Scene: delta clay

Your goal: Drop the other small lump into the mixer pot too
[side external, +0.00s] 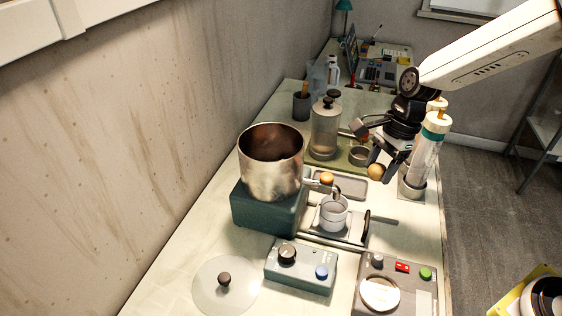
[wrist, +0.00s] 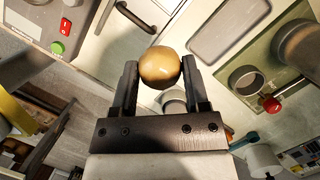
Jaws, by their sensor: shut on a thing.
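My gripper (side external: 379,163) is shut on a small round tan lump (side external: 376,172), held in the air right of the mixer pot. In the wrist view the lump (wrist: 160,67) sits between the two fingertips (wrist: 158,75). The mixer pot (side external: 270,165) is an open metal pot with a brownish inside. It stands on a dark teal base (side external: 262,210) left of my gripper and apart from it. The pot's floor is hidden by its near wall. The pot does not show in the wrist view.
A round orange-brown thing (side external: 327,178) is beside the pot's spout, near a shallow tray (side external: 355,190). A small cup (side external: 333,213) stands below the spout. A pale disc lid (side external: 224,285) and control boxes (side external: 300,267) lie in front. A white cylinder (side external: 428,150) stands right of my gripper.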

